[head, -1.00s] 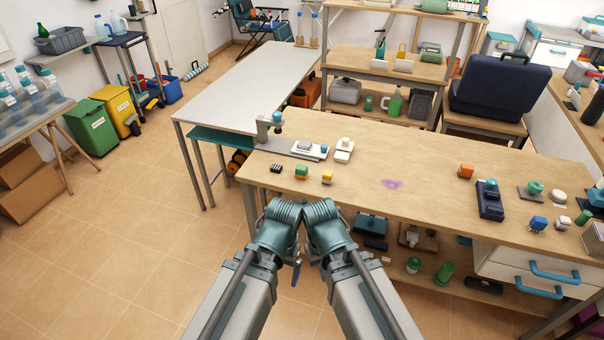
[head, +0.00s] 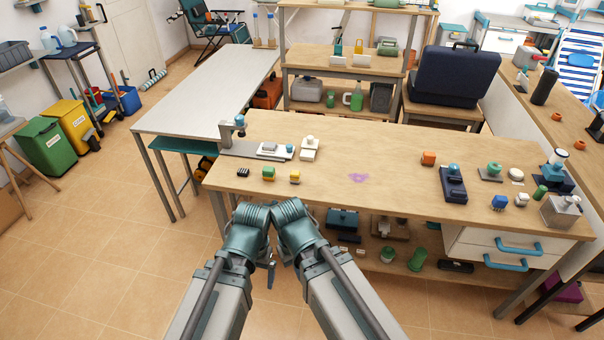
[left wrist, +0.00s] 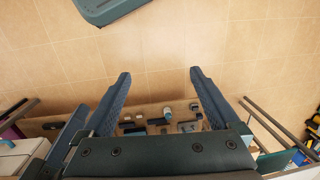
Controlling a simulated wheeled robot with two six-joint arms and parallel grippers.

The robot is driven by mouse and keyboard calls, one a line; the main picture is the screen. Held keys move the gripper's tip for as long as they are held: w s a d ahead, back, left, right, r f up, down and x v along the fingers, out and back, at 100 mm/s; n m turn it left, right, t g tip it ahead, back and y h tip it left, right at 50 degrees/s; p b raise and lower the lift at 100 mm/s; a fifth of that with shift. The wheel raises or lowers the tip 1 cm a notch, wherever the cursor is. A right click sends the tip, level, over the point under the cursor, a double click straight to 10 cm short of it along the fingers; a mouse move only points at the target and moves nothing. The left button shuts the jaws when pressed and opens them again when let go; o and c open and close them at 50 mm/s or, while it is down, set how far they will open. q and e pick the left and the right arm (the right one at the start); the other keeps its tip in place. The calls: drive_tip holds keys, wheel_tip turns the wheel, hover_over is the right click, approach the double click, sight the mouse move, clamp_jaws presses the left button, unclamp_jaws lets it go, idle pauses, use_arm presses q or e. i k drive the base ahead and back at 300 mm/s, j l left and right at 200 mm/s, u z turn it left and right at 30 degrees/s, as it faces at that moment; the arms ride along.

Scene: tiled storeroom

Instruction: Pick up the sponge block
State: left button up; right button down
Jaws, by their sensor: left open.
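Two small blocks near the front left of the wooden workbench (head: 400,185) could be the sponge block: a green-topped one with a yellow-orange base (head: 268,174) and a yellow one with an orange band (head: 294,177). I cannot tell which is the sponge. Both lie apart from my grippers, beyond my folded arms. My left gripper (left wrist: 160,75) is open and empty, with its two dark blue fingers over bare floor in the left wrist view. In the head view it shows only in part, low between the arms (head: 271,270). My right gripper is mostly hidden behind its arm.
A white-topped table (head: 205,95) adjoins the bench. The shelf below the bench holds a green cylinder (head: 418,259). Tiled floor (head: 110,240) is clear at left.

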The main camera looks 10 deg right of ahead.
sight(269, 172)
drive_tip(key=i+l, duration=0.45)
drive_tip(key=i, duration=0.15)
drive_tip(key=i+l, duration=0.45)
drive_tip(key=i+u, duration=0.05)
drive_tip(key=i, duration=0.05)
